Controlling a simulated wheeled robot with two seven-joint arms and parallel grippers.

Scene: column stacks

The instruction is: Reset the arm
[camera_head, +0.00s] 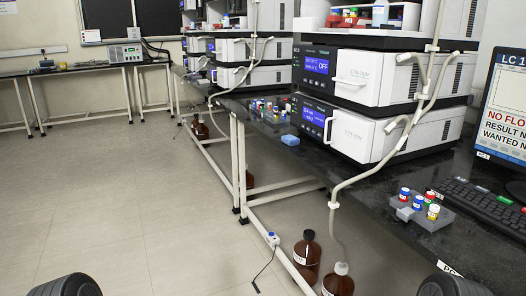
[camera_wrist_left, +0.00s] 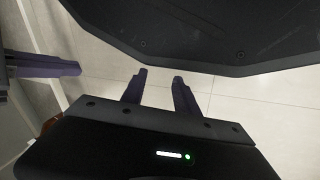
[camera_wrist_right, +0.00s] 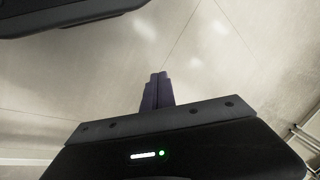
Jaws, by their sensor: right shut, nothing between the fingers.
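My left gripper (camera_wrist_left: 160,77) shows in the left wrist view with its two dark fingers apart and nothing between them. Pale floor lies behind its fingertips. My right gripper (camera_wrist_right: 158,75) shows in the right wrist view with its fingers together and nothing held. It is also over bare floor. Neither gripper's fingers show in the head view; only dark rounded parts of my arms show at its bottom left and bottom right corners. A dark purple finger-like part enters the left wrist view from the left; I cannot tell for certain what it is.
A dark bench (camera_head: 462,247) on the right carries stacked white instruments (camera_head: 350,78), a grey vial rack (camera_head: 423,214), a keyboard (camera_head: 480,204) and a monitor (camera_head: 505,105). Brown bottles (camera_head: 307,256) stand on the floor by the bench legs. The floor (camera_head: 140,195) at left is clear.

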